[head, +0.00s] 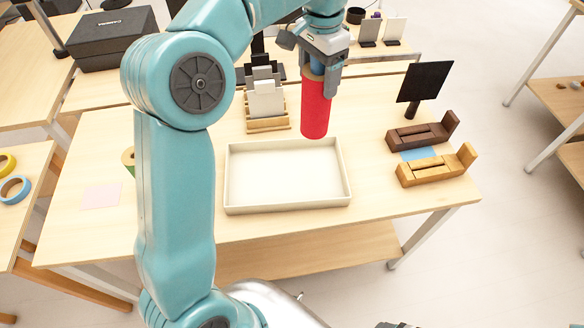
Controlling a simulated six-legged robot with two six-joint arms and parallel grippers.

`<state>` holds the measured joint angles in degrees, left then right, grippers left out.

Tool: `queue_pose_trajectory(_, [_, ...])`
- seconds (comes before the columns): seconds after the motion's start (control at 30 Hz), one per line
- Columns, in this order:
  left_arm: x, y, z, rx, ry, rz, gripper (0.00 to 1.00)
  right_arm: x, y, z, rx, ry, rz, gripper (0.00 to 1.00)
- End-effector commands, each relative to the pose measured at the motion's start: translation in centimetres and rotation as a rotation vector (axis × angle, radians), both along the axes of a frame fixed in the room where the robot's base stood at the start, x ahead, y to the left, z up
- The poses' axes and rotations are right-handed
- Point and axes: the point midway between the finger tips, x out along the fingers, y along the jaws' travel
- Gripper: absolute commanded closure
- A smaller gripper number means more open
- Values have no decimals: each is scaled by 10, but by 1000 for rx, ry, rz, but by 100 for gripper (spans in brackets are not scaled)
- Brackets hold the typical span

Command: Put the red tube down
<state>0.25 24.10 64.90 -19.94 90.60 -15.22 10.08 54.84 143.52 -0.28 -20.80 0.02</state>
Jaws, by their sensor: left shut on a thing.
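The red tube (315,106) hangs upright from my left gripper (318,66), which is shut on its upper end. The tube is over the table, and in the picture its lower end shows just above the back right edge of a shallow cream tray (290,205). The tray is empty. I cannot tell exactly how high the tube is above the table top (380,190). My right gripper does not show clearly; only a small dark part is at the bottom edge.
A wooden card holder (268,124) stands behind the tray. To the right are a dark wooden block stand (420,136), a lighter one (436,171) and a black panel (425,82). A pink sheet (101,196) lies at the left. Tape rolls (14,190) lie on a side table.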

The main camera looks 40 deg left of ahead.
Motion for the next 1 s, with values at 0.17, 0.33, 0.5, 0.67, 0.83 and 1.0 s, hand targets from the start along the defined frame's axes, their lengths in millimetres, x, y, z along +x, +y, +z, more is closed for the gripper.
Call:
queue_pose_trajectory(0.17, [-5,1,-30,-1,5,-4,94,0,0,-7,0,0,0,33])
queue_pose_trajectory(0.33, [-7,2,-79,-2,6,-3,94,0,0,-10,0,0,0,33])
queue_pose_trajectory(0.5, [-7,2,-125,0,6,-3,94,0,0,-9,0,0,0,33])
queue_pose_trajectory(0.67, [-4,2,-150,-1,1,-2,94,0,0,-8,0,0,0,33])
queue_pose_trajectory(0.83, [-3,2,-169,-1,4,-2,94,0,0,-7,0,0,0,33])
queue_pose_trajectory(1.0, [-1,2,-194,-1,1,-3,94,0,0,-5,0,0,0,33])
